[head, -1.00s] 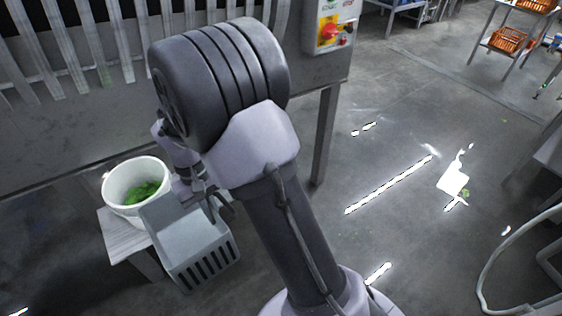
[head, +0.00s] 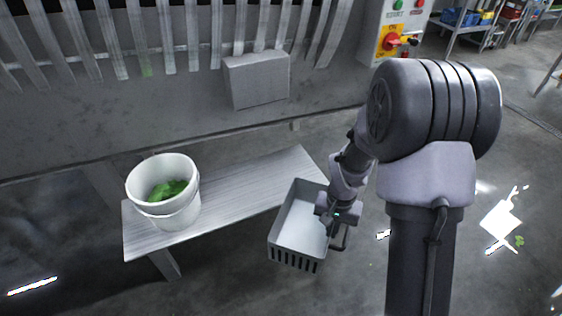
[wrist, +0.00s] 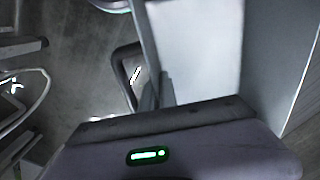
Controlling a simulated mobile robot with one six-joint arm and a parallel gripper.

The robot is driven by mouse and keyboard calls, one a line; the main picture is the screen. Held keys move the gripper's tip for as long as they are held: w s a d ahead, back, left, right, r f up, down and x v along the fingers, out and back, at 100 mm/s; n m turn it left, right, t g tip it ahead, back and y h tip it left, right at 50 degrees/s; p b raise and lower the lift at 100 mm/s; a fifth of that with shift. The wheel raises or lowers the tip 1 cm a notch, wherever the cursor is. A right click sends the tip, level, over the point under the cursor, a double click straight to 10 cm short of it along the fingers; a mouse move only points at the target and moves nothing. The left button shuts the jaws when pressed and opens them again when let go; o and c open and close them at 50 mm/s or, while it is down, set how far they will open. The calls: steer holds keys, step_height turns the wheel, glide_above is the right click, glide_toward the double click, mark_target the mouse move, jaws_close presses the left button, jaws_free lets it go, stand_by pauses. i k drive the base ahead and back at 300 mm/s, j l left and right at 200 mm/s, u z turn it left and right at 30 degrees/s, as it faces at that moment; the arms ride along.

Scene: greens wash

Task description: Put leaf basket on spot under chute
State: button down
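The leaf basket (head: 285,236) is a grey, empty-looking bin with a slotted front wall, in the head view. It is at the front right of the bench, overlapping its edge in the picture. My gripper (head: 334,226) is at its right wall and appears shut on that rim; the wrist view shows the gripper (wrist: 152,98) at the wall, with the pale basket inside (wrist: 195,50) beyond. The grey chute (head: 257,80) sticks out of the wall above the bench (head: 245,192). No marked spot can be made out on the bench under it.
A white bucket (head: 178,212) with green leaves stands on the bench's left end. The bench top between bucket and right end is bare. A control box (head: 397,30) with a red switch is on the wall at the upper right. Open floor lies to the right.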

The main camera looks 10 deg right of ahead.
mark_target(276, 174)
steer(key=i+j, duration=0.15)
steer(key=i, duration=0.35)
steer(key=i+j, duration=0.15)
steer(key=i, duration=0.3)
